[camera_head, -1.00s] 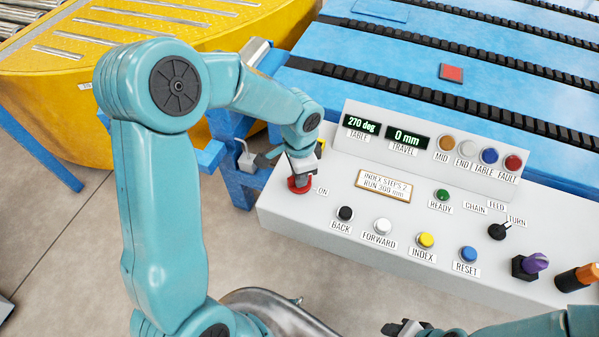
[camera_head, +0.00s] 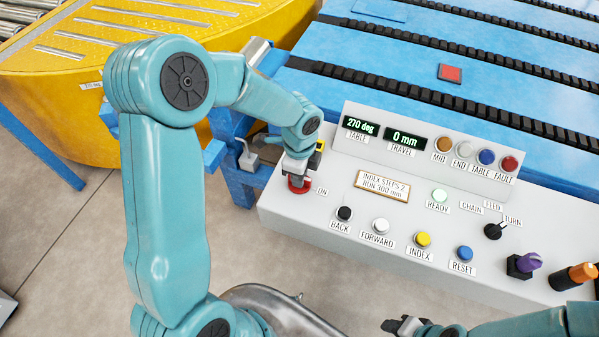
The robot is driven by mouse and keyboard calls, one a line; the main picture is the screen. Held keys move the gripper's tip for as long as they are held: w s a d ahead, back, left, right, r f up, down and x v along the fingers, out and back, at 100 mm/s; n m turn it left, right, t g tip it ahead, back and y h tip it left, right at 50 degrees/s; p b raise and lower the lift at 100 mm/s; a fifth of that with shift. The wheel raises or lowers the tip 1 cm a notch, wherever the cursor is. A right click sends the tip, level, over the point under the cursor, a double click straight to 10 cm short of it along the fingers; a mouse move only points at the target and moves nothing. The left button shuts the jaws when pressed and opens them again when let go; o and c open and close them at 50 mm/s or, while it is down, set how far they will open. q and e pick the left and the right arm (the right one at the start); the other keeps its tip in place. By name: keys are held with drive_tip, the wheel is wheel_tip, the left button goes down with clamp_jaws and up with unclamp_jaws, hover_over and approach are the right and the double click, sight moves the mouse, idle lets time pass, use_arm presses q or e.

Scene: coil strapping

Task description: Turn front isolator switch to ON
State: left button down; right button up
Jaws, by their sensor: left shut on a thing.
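The front isolator switch (camera_head: 300,187) is a red knob at the left end of the grey control panel (camera_head: 290,215). An ON label (camera_head: 321,191) is beside it. My left gripper (camera_head: 297,174) is over the switch from above and shut on it, and hides most of it.
The panel carries BACK (camera_head: 344,213), FORWARD (camera_head: 380,226), INDEX (camera_head: 422,239) and RESET (camera_head: 464,253) buttons, a black selector (camera_head: 493,231), and purple (camera_head: 529,262) and orange (camera_head: 583,273) handles. Displays read 270 deg and 0 mm. A blue conveyor (camera_head: 420,60) and yellow turntable (camera_head: 60,60) lie behind.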

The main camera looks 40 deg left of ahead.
idle(0.5)
use_arm(q)
drive_tip(key=c, duration=1.1)
unclamp_jaws()
wheel_tip(320, 180, up, 16)
drive_tip(key=shift+r, duration=0.2)
